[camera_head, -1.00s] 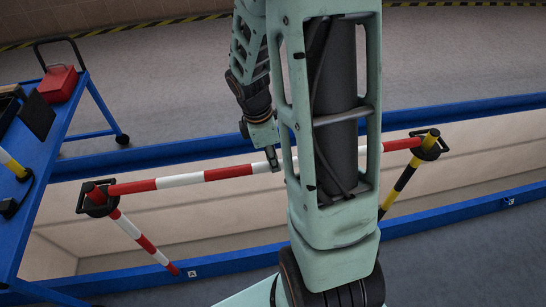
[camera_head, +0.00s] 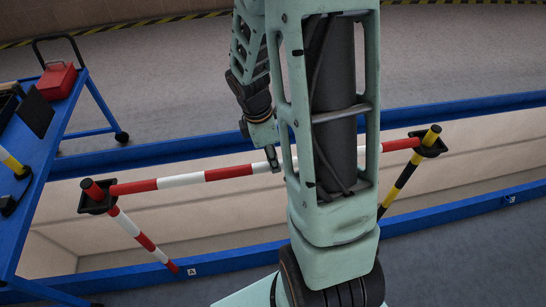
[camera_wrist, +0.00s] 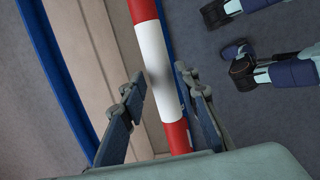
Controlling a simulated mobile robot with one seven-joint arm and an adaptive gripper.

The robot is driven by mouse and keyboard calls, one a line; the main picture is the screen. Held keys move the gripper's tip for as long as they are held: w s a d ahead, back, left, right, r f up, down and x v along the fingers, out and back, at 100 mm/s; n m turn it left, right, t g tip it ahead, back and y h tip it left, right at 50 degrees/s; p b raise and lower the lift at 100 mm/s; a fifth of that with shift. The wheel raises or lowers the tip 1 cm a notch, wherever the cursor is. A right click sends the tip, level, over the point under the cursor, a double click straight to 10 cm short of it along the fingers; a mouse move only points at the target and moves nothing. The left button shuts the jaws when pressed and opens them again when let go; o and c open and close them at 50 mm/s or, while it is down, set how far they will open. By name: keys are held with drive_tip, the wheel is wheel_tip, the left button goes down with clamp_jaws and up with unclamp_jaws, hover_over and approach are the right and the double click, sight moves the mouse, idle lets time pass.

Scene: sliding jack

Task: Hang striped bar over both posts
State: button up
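The red-and-white striped bar (camera_head: 229,173) spans from the left red-and-white post (camera_head: 139,237) to the right yellow-and-black post (camera_head: 404,174). Its black left end piece (camera_head: 97,206) appears around the left post, with the red post top showing above. Its black right end piece (camera_head: 430,149) appears around the right post, with the yellow top above. My gripper (camera_head: 274,166) is at the middle of the bar. In the wrist view the bar (camera_wrist: 157,58) runs between the fingers of my gripper (camera_wrist: 158,85), with a gap visible at the left finger. My arm hides part of the bar.
A blue cart (camera_head: 52,160) at the left carries a red box (camera_head: 57,81). Blue-edged rails (camera_head: 450,217) border a beige recessed channel (camera_head: 480,165) beneath the bar. Grey floor (camera_head: 180,75) is open behind.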

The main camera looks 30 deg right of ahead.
drive_tip(key=shift+o, duration=1.2)
drive_tip(key=shift+r, duration=0.1)
